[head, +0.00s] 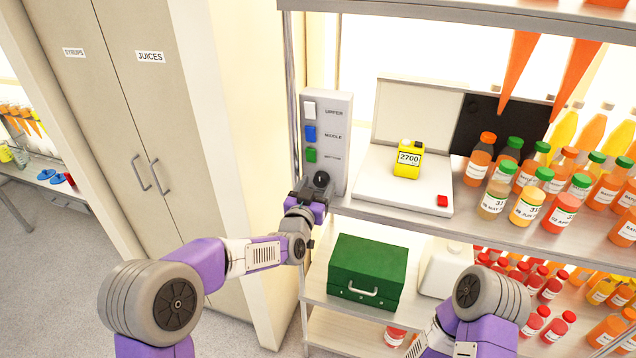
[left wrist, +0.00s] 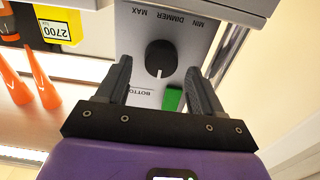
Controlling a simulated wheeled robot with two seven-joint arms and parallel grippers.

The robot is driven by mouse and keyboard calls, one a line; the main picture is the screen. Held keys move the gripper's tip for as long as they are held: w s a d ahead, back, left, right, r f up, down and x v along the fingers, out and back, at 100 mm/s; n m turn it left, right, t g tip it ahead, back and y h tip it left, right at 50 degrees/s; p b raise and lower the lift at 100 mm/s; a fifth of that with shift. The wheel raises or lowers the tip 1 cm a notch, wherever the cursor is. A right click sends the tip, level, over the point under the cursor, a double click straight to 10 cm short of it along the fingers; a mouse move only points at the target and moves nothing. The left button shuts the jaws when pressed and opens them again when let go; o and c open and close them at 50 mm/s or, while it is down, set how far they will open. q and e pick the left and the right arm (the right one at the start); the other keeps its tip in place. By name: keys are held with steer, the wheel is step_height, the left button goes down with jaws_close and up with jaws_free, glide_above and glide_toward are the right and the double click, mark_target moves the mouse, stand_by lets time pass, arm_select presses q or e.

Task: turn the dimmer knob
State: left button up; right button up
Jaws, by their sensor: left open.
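The black dimmer knob (head: 321,179) is at the bottom of a grey switch panel (head: 339,130) on the left end of the shelf. In the left wrist view the knob (left wrist: 160,58) has a white pointer mark and stands between MAX and MIN labels, which appear upside down. My left gripper (head: 308,190) is in front of the knob. In the left wrist view the fingers of the left gripper (left wrist: 160,82) are open, one on each side of the knob, with visible gaps. My right arm shows at the lower right, but its gripper is out of view.
White, blue and green switches (head: 310,132) sit above the knob. A yellow meter reading 2700 (head: 408,159) stands on a white tray-like device (head: 385,195) to the right. Bottles (head: 527,206) crowd the shelf's right side. A green box (head: 367,271) is below.

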arm_select(q)
steer(key=shift+w+d, duration=0.2)
steer(key=shift+w, duration=0.45)
steer(key=shift+c, duration=0.5)
steer(key=c, duration=0.9)
steer(key=shift+f+n+b, duration=0.1)
steer(key=shift+n+b, duration=0.2)
steer(key=shift+b, duration=0.2)
steer(key=shift+c, duration=0.2)
steer(key=n+b, duration=0.4)
steer(key=b, duration=0.1)
steer(key=n+b, duration=0.4)
steer(key=shift+a+f+b, duration=0.15)
steer(key=shift+b, duration=0.2)
steer(key=n+b, duration=0.2)
steer(key=n, duration=0.1)
steer(key=shift+n+b, duration=0.85)
steer(key=shift+n, duration=0.45)
